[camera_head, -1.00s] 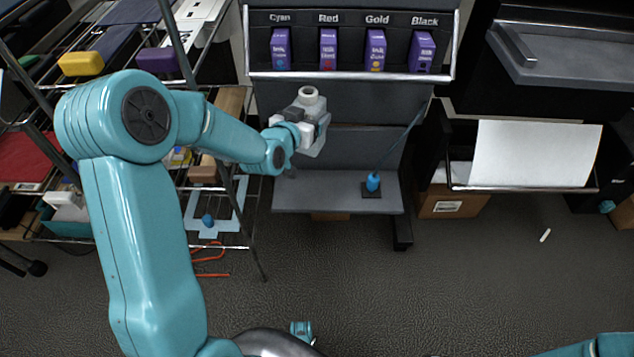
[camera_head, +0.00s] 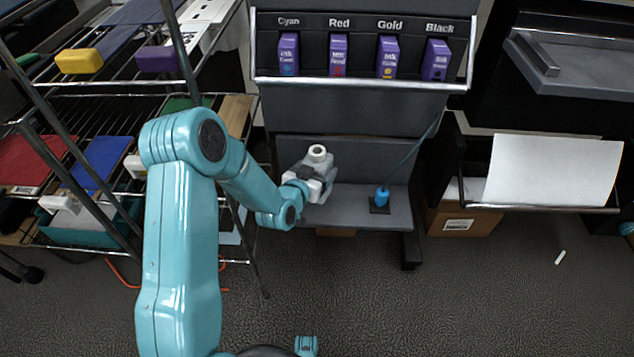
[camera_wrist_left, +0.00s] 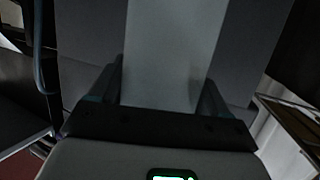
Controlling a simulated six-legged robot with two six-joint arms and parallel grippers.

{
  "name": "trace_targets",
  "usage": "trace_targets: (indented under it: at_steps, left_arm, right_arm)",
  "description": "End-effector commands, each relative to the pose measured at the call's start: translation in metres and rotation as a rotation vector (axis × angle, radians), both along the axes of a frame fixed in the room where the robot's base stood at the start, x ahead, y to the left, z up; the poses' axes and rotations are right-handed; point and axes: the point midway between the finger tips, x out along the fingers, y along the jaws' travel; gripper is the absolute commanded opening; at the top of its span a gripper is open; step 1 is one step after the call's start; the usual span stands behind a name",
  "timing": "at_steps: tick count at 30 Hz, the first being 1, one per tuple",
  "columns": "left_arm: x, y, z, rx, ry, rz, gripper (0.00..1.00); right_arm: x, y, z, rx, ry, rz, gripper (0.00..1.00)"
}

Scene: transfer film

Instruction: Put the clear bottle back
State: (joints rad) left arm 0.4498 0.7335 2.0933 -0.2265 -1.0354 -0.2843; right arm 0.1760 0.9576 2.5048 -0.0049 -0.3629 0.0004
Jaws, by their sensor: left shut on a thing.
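My left gripper (camera_head: 312,178) is shut on the clear bottle (camera_head: 318,158), which shows a pale round cap facing up. They are in front of the dark stand, over the left part of its grey lower shelf (camera_head: 345,208). I cannot tell whether the bottle touches the shelf. In the left wrist view the bottle (camera_wrist_left: 172,50) is a pale, see-through slab between the two fingers of the gripper (camera_wrist_left: 160,88). The fingers hide part of its body in the head view. My right gripper is not in view.
A blue-tipped tool (camera_head: 382,193) stands on the shelf, right of the bottle. Purple ink boxes (camera_head: 338,55) sit in the labelled rack above. A wire rack (camera_head: 110,88) stands close on the left. A printer with white paper (camera_head: 555,168) is at right.

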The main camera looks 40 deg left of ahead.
Motion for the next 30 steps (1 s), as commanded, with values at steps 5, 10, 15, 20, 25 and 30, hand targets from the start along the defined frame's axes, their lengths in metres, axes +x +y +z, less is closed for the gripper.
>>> trace_targets:
  at_steps: [5,10,15,20,25,30]
  left_arm:
    - [0.001,0.0,-0.029,0.0,0.002,0.0,0.27]
    - [0.002,0.001,-0.041,0.001,-0.001,0.0,0.27]
    - [0.002,0.001,-0.04,0.0,-0.001,0.0,0.27]
    - [0.002,0.0,-0.044,0.0,0.0,0.0,0.83]
    - [0.002,0.0,-0.043,0.0,0.0,0.0,1.0]
    - [0.002,0.0,-0.039,0.0,0.0,0.0,1.0]
  right_arm:
    - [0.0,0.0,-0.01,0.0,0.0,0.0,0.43]
    - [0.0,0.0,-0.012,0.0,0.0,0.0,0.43]
    - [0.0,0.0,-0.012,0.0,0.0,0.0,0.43]
    - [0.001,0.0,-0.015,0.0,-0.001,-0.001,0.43]
    - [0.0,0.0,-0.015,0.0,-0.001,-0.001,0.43]
    - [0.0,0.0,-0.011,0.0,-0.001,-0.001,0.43]
